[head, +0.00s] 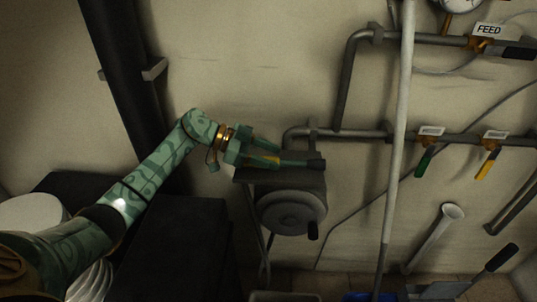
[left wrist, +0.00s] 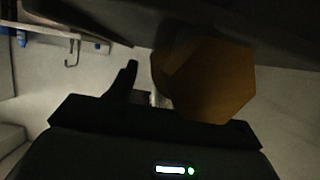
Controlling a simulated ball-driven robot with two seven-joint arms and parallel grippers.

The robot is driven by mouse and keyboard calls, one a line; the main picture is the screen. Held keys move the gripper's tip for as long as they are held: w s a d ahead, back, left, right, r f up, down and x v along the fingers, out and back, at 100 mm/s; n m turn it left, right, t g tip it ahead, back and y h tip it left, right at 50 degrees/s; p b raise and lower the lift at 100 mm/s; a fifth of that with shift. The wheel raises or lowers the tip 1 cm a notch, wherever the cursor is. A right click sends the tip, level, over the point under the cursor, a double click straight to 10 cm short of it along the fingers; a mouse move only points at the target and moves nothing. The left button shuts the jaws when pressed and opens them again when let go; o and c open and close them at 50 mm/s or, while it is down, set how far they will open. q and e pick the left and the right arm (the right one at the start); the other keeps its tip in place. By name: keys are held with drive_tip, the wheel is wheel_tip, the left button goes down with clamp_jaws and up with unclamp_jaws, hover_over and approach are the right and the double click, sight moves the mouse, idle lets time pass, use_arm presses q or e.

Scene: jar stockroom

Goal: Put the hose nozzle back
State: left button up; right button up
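My left gripper (head: 272,153) reaches from the left to a dark wall unit with a round drum (head: 290,212). In the left wrist view, a large orange-brown faceted part (left wrist: 212,85) sits close, right of one dark finger (left wrist: 126,82); the other finger is hidden or lost in the dark. A narrow gap shows between that finger and the part. I cannot tell whether the fingers grip it. My right gripper is not in view.
Grey pipes (head: 355,134) run along the wall, with green (head: 424,161) and yellow (head: 488,164) valve handles. A pale upright pole (head: 398,130) stands right of the drum. A flared tube (head: 447,215) leans farther right. A dark box (head: 185,240) stands under my left arm.

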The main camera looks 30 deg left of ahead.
use_arm(q)
drive_tip(key=shift+r, duration=0.1)
drive_tip(key=shift+a+r, duration=0.2)
drive_tip(key=p+v, duration=0.1)
drive_tip(key=v, duration=0.5)
drive_tip(key=shift+p, duration=0.35)
drive_tip(key=shift+s+a+r, duration=0.2)
drive_tip(key=shift+s+a, duration=0.05)
drive_tip(key=shift+a, duration=0.15)
